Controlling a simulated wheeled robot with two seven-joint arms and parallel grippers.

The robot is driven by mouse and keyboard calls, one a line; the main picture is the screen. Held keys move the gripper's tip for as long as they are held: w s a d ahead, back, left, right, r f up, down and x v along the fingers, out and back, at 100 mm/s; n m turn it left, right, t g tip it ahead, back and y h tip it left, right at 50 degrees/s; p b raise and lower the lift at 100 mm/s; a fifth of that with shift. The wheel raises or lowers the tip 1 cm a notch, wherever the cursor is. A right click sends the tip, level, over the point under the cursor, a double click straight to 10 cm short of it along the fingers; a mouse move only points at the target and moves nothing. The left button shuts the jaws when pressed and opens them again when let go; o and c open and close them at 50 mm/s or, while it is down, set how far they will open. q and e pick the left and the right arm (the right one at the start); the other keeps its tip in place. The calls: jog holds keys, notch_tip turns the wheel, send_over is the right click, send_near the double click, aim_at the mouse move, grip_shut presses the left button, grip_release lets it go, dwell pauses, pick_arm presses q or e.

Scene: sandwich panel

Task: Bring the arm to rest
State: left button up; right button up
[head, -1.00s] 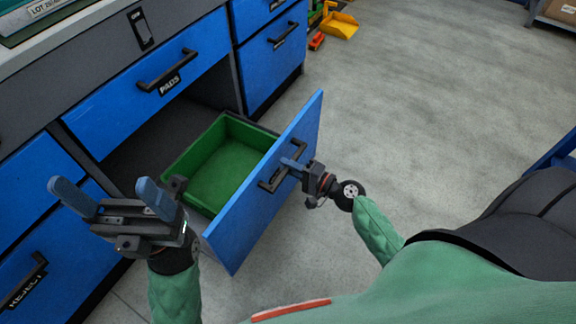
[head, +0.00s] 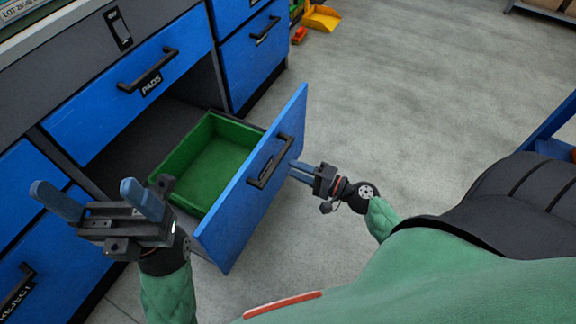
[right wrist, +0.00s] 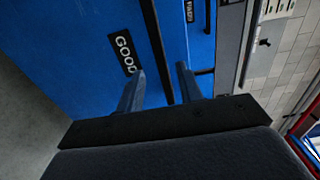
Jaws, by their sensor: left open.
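My left gripper (head: 98,200) is open and empty, with its two blue fingers spread wide, at the lower left of the head view in front of the cabinet. My right gripper (head: 300,172) is just outside the front of the pulled-out blue drawer (head: 235,215). Its fingertips appear clear of the black drawer handle (head: 262,174). In the right wrist view, the right gripper (right wrist: 160,82) has its fingers apart, with the handle (right wrist: 155,45) beyond the gap and a GOOD label on the drawer front.
A green bin (head: 212,160) sits in the open drawer and looks empty. The PADS drawer (head: 130,90) above is shut. Grey floor (head: 400,110) lies open to the right. A yellow scoop (head: 321,18) lies far back.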

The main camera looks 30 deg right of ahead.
jog(key=shift+s+d, duration=0.25)
jog(key=shift+s, duration=0.1)
dwell(0.3)
jog(key=shift+d, duration=0.1)
